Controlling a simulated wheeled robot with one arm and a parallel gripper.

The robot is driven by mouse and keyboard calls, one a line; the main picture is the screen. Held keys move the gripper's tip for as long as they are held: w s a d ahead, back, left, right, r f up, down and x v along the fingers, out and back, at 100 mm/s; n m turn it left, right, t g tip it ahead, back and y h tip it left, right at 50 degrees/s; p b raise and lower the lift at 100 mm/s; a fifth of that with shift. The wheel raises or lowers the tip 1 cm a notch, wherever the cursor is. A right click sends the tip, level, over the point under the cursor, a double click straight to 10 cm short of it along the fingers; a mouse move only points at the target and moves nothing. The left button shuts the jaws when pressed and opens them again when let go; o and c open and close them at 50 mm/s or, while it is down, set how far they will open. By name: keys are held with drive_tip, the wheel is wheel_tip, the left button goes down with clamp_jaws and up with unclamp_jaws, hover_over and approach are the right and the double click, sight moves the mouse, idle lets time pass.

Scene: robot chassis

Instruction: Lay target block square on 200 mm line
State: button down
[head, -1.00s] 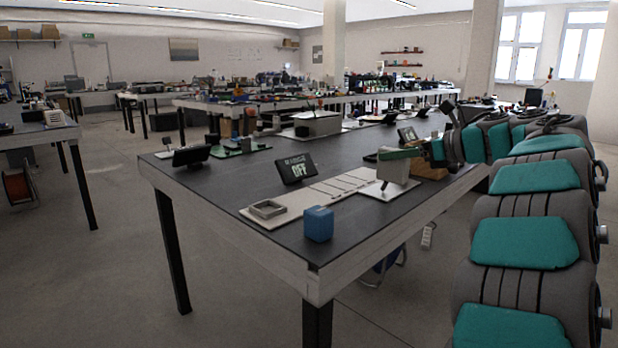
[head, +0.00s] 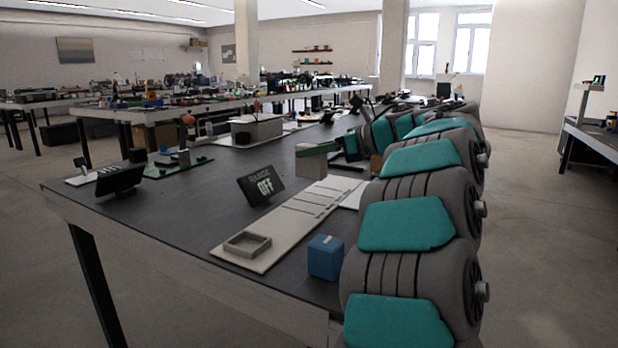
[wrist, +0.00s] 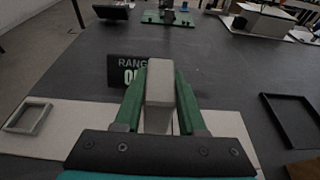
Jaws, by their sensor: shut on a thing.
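My gripper (head: 318,148) has green fingers, shut on a pale grey target block (head: 312,166). In the wrist view the block (wrist: 160,85) sits between both fingers (wrist: 160,95), its long side pointing away from me. The block is held above the table, near the far part of a pale board (head: 285,222) marked with several dark cross lines. In the wrist view the block and gripper hide the board's middle, so I cannot tell which line is the 200 mm one. A black display (head: 262,185) behind the board reads OFF.
A square grey open frame (head: 247,244) lies on the board's near end. A blue cube (head: 326,258) stands beside it near the table edge. A dark tray (wrist: 292,120) lies to the right in the wrist view.

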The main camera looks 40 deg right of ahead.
sight(312, 172)
drive_tip(key=shift+f, duration=2.65)
drive_tip(key=shift+f, duration=0.15)
drive_tip(key=shift+c, duration=2.4)
unclamp_jaws()
drive_tip(key=shift+r, duration=0.2)
drive_tip(key=b+v, duration=0.1)
drive_tip(key=v, duration=1.1)
drive_tip(key=shift+d, duration=0.1)
